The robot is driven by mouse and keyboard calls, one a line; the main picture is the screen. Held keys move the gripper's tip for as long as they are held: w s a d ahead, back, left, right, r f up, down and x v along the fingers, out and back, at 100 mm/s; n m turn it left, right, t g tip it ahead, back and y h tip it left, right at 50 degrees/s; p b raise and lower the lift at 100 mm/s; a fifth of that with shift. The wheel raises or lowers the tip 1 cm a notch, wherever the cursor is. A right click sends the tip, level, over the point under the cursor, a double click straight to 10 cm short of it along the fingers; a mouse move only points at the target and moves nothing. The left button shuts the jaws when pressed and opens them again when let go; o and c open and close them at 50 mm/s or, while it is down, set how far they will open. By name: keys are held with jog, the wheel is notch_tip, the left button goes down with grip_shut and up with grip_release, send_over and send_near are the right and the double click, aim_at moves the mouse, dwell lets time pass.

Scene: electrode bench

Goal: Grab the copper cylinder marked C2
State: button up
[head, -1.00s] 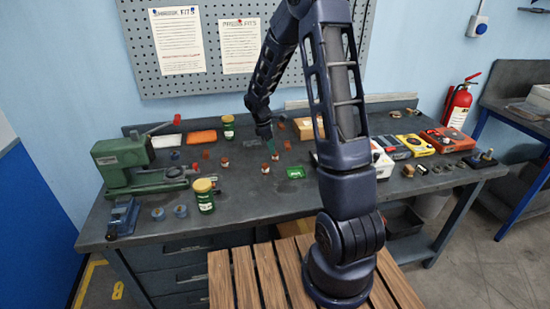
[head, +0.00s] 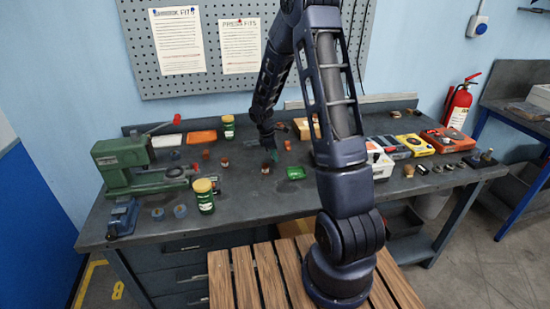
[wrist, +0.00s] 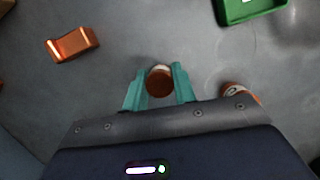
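My gripper (wrist: 160,80) has its teal fingers on either side of a short copper cylinder (wrist: 160,82) in the wrist view. The fingers look spread and close to its sides; firm contact does not show. The cylinder's round top is dark brown with a paler rim, and no mark can be read on it. In the head view my gripper (head: 268,148) is low over the bench, partly hiding the pieces there. Another copper piece with a pale band (wrist: 238,92) is right of the fingers, partly behind the gripper body. A shiny copper piece (wrist: 72,44) lies at upper left.
A green tray (head: 295,173) is close to the right of my gripper. More copper pieces (head: 224,161) stand to the left. The front middle of the bench is clear.

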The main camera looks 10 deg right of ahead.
grip_shut()
